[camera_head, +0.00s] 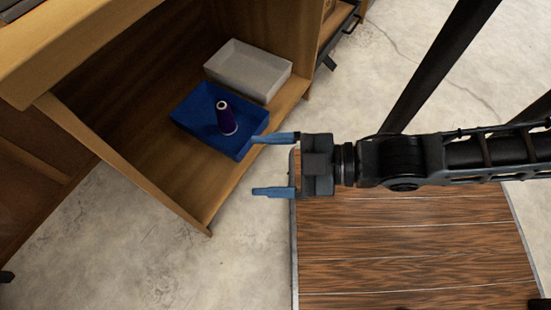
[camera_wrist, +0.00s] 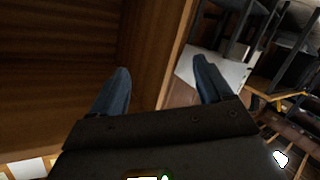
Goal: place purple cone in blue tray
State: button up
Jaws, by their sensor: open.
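The purple cone (camera_head: 226,118) is in the blue tray (camera_head: 190,115), standing about upright near the tray's middle. The blue tray sits on the floor of an open wooden shelf compartment. My gripper (camera_head: 275,165) is open and empty, with its two blue fingers apart. It is to the right of and below the tray in the head view, apart from the cone. In the wrist view my gripper (camera_wrist: 165,88) also shows open with nothing between the fingers. Neither the cone nor the blue tray shows in the wrist view.
A grey-white tray (camera_head: 248,72) stands behind the blue tray in the same wooden compartment (camera_head: 130,120). The compartment's wooden front edge (camera_head: 255,145) lies close to my fingers. A wood-plank surface (camera_head: 410,250) is below my arm. Concrete floor (camera_head: 150,250) is clear at lower left.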

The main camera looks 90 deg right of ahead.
notch_tip(320, 180, up, 6)
jog(key=s+a+m+y, duration=0.1)
jog(key=a+m, duration=0.1)
jog(key=m, duration=0.2)
jog(key=shift+a+f+g, duration=0.25)
jog(key=shift+a+g, duration=0.05)
jog(key=shift+a, duration=0.05)
notch_tip(320, 180, up, 32)
jog(key=p, duration=3.2)
